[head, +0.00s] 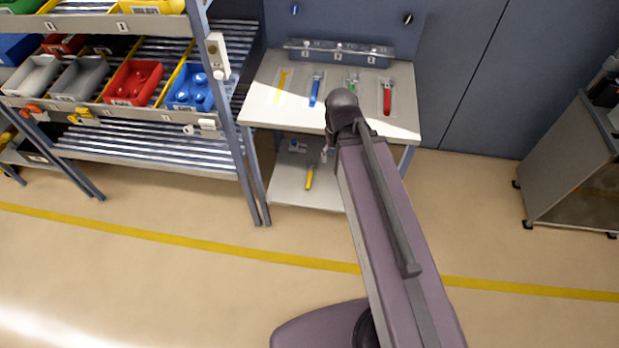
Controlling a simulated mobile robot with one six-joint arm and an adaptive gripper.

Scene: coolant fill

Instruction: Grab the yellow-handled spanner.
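A tool with a yellow handle (310,177), which looks like the spanner, lies on the lower shelf of the workbench (290,196). Its handle points toward me, and its far end is small and hard to make out. A flat yellow shape (283,80) shows at the left of the bench top; I cannot tell whether it is a tool or a marking. My arm reaches toward the bench and hides the right part of the lower shelf. My gripper is not clearly visible behind the arm.
Blue (315,91), green (351,83) and red (387,98) tools lie on the bench top. A rack with coloured bins (132,82) stands close at left, its post (238,140) beside the bench. A grey cabinet (572,165) stands at right. The floor in front is clear.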

